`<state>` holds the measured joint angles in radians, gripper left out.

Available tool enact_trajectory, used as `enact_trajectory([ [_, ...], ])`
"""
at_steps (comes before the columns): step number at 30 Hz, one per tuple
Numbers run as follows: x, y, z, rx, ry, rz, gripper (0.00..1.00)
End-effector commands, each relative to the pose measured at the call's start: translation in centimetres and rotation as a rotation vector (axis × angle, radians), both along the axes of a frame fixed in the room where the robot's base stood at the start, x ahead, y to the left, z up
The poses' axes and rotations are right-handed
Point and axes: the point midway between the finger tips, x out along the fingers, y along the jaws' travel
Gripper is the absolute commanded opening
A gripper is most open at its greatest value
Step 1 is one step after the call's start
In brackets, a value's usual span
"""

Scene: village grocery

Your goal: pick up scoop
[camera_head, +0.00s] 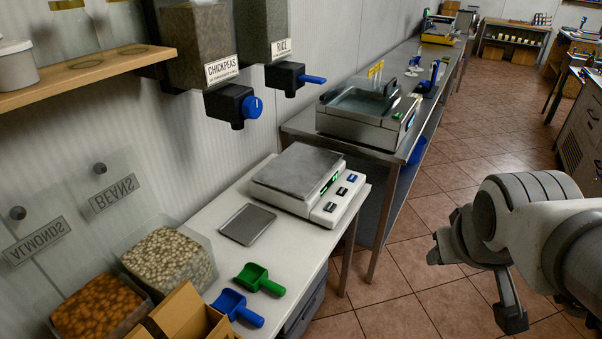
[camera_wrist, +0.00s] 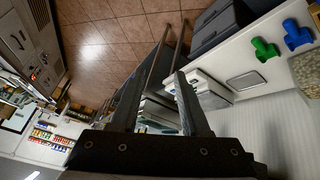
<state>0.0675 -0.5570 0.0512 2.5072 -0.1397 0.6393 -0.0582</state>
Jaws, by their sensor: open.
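Two scoops lie on the white counter (camera_head: 205,231) in the head view. The green scoop (camera_head: 259,279) lies in front of the flat grey tray. The blue scoop (camera_head: 236,307) lies beside it, nearer the cardboard box. In the wrist view the green scoop (camera_wrist: 264,49) and the blue scoop (camera_wrist: 296,34) show at the upper right. My gripper (camera_head: 468,289) is over the floor to the right of the counter, well apart from both scoops. In the wrist view its two fingers (camera_wrist: 158,82) are spread with nothing between them.
A scale (camera_head: 308,186) and a flat grey tray (camera_head: 247,224) sit on the counter. Bins of beans (camera_head: 168,258) and almonds (camera_head: 98,306) and an open cardboard box (camera_head: 186,314) stand at the left. Dispensers (camera_head: 233,105) hang above. The tiled floor right of the counter is clear.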

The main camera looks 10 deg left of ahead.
Motion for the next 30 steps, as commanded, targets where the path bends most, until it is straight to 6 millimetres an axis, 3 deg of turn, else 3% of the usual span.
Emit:
enact_trajectory([
  [1, 1.3, -0.5, -1.8, -0.037, 0.003, 0.026, 0.46],
  [8, 7.3, -1.3, -8.2, -0.193, -0.040, 0.240, 0.46],
  [15, 11.5, 1.0, -16.3, -0.237, -0.093, 0.553, 0.46],
  [19, 12.2, 3.8, -20.8, -0.183, -0.142, 0.730, 0.46],
  [24, 11.5, 8.6, -25.8, -0.036, -0.242, 0.942, 0.46],
  [30, 8.9, 14.1, -28.5, 0.200, -0.403, 1.113, 0.46],
])
